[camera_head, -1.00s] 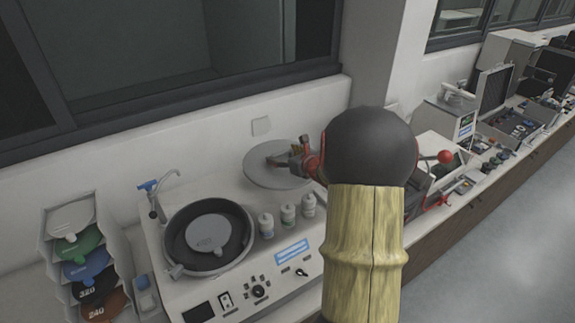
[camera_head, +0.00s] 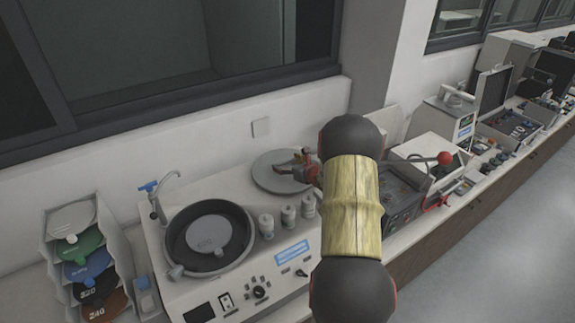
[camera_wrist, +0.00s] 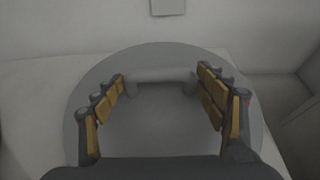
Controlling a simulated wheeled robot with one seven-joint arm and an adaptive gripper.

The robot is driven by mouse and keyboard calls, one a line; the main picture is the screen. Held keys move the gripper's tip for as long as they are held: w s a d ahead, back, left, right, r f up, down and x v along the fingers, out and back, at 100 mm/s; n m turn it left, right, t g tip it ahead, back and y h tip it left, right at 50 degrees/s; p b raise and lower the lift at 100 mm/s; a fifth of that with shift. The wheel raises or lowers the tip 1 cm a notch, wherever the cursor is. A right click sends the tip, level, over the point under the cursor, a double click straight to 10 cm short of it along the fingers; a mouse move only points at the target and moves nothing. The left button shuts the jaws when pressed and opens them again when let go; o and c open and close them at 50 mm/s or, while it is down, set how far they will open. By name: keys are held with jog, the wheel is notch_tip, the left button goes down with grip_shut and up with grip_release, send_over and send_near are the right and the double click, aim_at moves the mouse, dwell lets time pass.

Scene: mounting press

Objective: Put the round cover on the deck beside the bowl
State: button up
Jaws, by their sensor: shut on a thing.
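The round cover (camera_head: 267,184) is a flat grey disc at the back right of the machine's white deck (camera_head: 228,186), right of and behind the dark bowl (camera_head: 176,236). In the wrist view the cover (camera_wrist: 160,133) fills the middle, with a bar handle (camera_wrist: 160,75) across its far part. My gripper (camera_wrist: 161,77) is shut on this handle, one finger at each end. In the head view my gripper (camera_head: 303,163) reaches in from the right and my arm hides part of the deck. The cover lies level, at or just above the deck; I cannot tell if it touches.
Several small bottles (camera_head: 289,216) stand on the deck between bowl and arm. A tap (camera_head: 155,195) rises behind the bowl. A rack of coloured discs (camera_head: 83,262) stands at left. The wall with an outlet (camera_head: 261,127) is close behind the cover. Another device (camera_head: 400,195) stands at right.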

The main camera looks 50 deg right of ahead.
jog(key=shift+f, duration=0.1)
jog(key=shift+f, duration=0.1)
jog(key=shift+f, duration=0.15)
jog(key=o, duration=1.3)
jog(key=shift+o, duration=0.5)
